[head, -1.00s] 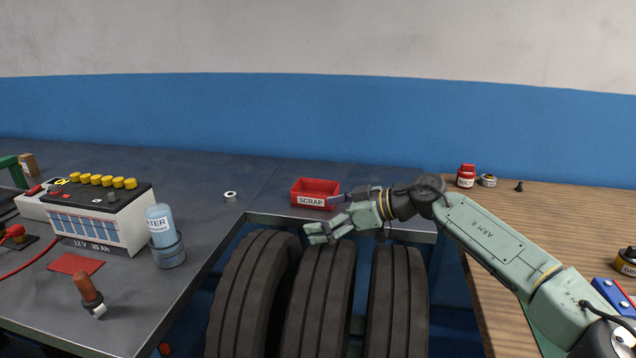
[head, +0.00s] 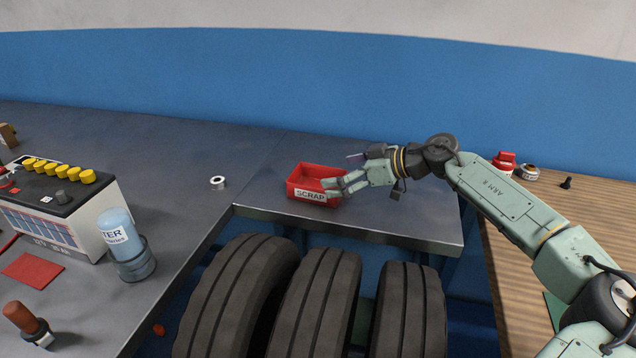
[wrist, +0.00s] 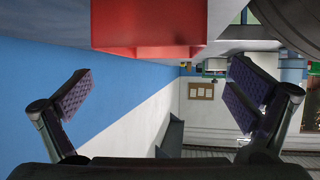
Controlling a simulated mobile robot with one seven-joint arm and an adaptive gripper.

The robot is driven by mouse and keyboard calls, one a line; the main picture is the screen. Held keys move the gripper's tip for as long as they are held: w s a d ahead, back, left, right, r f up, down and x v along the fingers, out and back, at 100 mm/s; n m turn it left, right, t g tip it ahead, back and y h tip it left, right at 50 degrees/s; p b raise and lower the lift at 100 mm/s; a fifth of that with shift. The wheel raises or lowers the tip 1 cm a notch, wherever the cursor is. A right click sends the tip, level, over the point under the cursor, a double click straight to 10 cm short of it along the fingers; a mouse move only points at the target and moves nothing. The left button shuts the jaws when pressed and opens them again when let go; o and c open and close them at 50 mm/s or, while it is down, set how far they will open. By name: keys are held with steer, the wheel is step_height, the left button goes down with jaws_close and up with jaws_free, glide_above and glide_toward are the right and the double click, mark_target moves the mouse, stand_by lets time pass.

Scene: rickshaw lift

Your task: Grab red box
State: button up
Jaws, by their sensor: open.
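The red box (head: 305,182), an open tray labelled SCRAP, sits on the dark metal bench top near its front edge. My gripper (head: 335,187) is at the right end of the box in the head view, with its fingers overlapping the box's right side. In the wrist view the red box (wrist: 150,25) fills the upper middle, and the gripper (wrist: 160,100) shows its two purple-padded fingers spread wide apart and empty. I cannot tell whether a finger touches the box.
Several black tyres (head: 312,305) stand in front of the bench. A white ring (head: 218,183) lies left of the box. A battery (head: 65,205) and a water bottle (head: 120,240) are at left. A wooden table (head: 535,235) is at right. The bench behind the box is clear.

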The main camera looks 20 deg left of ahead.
mark_target(317, 176)
steer(key=p+x, duration=0.2)
steer(key=x, duration=0.4)
steer(key=shift+w+p, duration=0.15)
steer(key=shift+p, duration=0.25)
steer(key=shift+w+a+f, duration=0.1)
steer(key=shift+a+f, duration=0.15)
steer(key=shift+a, duration=0.1)
steer(key=shift+c, duration=0.4)
steer(key=c, duration=1.1)
